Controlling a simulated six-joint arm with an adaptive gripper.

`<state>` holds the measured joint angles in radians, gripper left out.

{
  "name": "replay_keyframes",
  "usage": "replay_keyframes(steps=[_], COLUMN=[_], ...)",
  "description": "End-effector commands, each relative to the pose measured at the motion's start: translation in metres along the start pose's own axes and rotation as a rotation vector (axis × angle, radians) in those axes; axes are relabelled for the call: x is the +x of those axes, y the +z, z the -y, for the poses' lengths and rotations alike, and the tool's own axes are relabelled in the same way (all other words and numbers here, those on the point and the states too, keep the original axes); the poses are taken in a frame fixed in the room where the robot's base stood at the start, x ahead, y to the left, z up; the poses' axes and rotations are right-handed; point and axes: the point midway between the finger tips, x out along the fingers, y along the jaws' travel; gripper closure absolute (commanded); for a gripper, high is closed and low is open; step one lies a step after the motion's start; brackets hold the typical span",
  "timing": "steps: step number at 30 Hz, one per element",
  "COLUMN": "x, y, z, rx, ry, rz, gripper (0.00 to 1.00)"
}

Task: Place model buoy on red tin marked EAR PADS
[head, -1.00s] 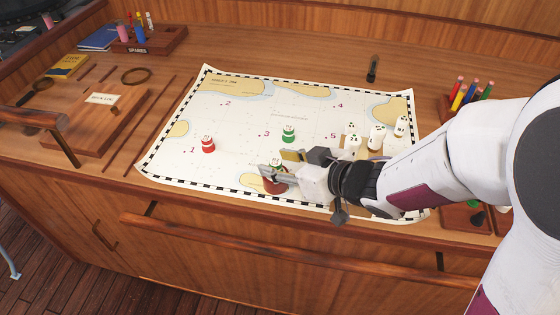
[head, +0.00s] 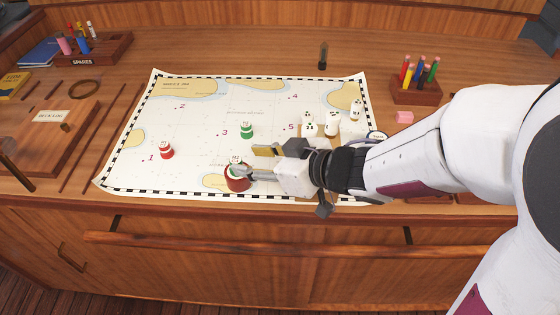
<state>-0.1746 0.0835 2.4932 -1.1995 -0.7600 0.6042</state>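A red tin (head: 238,184) stands on the chart near its front edge. A small green and white model buoy (head: 236,161) stands upright on the tin's lid. The tin's lettering is too small to read. My gripper (head: 249,160) is open just right of the buoy, its two fingers spread apart. The nearer finger's tip overlaps the lower side of the buoy and the tin top in the picture; I cannot tell whether it touches. The farther finger, with a yellowish pad, is behind and right of the buoy.
A green buoy (head: 247,131) and a red buoy (head: 166,150) stand on the chart (head: 200,120). Several white dotted pieces (head: 331,122) stand behind my wrist. The chart's left part is mostly clear.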

Motion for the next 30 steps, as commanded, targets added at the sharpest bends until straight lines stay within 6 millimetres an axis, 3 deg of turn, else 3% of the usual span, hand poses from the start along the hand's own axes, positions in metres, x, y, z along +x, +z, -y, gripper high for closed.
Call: replay_keyframes(steps=[18, 30], x=[-0.061, -0.075], y=[0.000, 0.001], z=[-0.001, 0.001], rx=[0.000, 0.000], ry=[0.003, 0.000], rz=[-0.001, 0.002], gripper=[0.63, 0.63])
